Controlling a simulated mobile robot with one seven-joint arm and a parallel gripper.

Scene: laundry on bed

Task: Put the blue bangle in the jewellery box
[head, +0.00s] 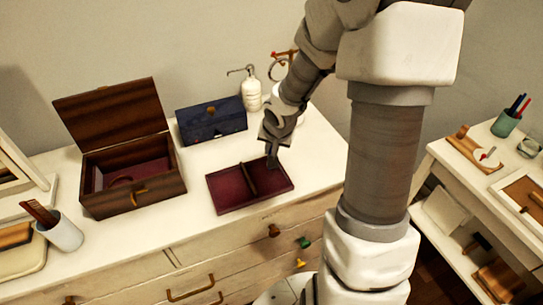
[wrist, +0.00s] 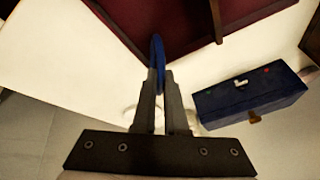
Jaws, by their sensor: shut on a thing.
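The blue bangle (wrist: 157,58) shows edge-on in the wrist view, standing upright between the fingertips of my gripper (wrist: 159,80), which is shut on it. In the head view my gripper (head: 272,161) is over the back right part of a maroon tray (head: 228,192) with a dark divider; I cannot make out the bangle there. The tray also shows in the wrist view (wrist: 185,18), beyond the bangle. The jewellery box (head: 132,196) is a dark wooden box at the left of the dresser top, lid up, with a reddish lining. A dark curved thing lies inside it.
A white pump bottle (head: 251,92) and a ring stand (head: 278,68) are at the back. A cup with combs (head: 62,234) stands front left.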

